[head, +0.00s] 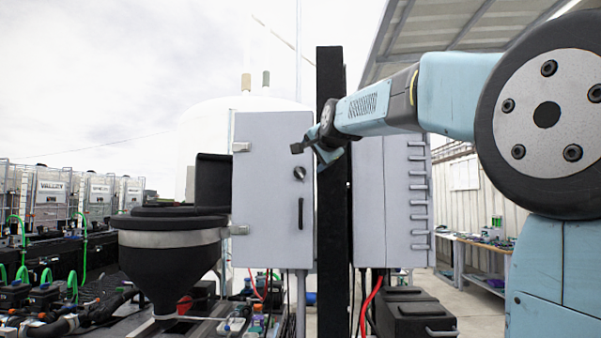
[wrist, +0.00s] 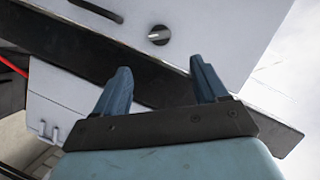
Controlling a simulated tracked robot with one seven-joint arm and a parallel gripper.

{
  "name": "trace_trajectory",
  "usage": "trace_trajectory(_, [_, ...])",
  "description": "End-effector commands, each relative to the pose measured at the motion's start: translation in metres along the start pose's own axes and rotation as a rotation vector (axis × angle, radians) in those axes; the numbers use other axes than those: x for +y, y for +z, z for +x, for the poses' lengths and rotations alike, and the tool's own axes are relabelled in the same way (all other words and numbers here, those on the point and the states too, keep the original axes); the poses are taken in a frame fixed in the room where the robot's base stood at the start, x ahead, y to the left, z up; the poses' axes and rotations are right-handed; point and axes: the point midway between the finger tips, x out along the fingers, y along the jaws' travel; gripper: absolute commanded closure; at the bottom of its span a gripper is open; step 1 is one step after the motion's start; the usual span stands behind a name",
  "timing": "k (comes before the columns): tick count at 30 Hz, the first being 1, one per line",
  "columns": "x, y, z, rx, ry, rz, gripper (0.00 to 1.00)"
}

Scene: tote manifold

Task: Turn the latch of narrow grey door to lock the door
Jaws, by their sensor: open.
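The narrow grey door (head: 265,190) is the front of a grey cabinet and looks shut. Its latch (head: 299,173) is a small round dark knob near the door's right edge, above a black vertical handle (head: 300,213). In the wrist view the latch (wrist: 159,35) shows a light pointer across its dark face, beyond the fingers, and the handle (wrist: 97,10) is at the upper left. My gripper (head: 308,150) is up and right of the latch in the head view, in front of a black post. In the wrist view my gripper (wrist: 162,80) is open, empty and apart from the latch.
The black post (head: 332,250) stands just right of the door. A second grey cabinet (head: 380,200) is behind it on the right. A black hopper (head: 168,265) stands left of the door, and a dark case (head: 412,315) sits low on the right.

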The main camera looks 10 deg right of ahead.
Motion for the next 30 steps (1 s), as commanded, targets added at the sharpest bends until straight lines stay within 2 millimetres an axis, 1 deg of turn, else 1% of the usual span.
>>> trace_trajectory(5, [0.001,0.001,0.022,-0.001,0.002,-0.001,0.28])
trace_trajectory(15, [0.002,0.002,0.079,-0.003,0.004,-0.002,0.28])
trace_trajectory(21, [0.002,0.001,0.108,-0.001,0.003,-0.003,0.28])
trace_trajectory(27, [0.002,0.0,0.127,0.0,0.003,-0.003,0.28])
trace_trajectory(30, [0.002,0.0,0.131,0.0,0.002,-0.002,0.28])
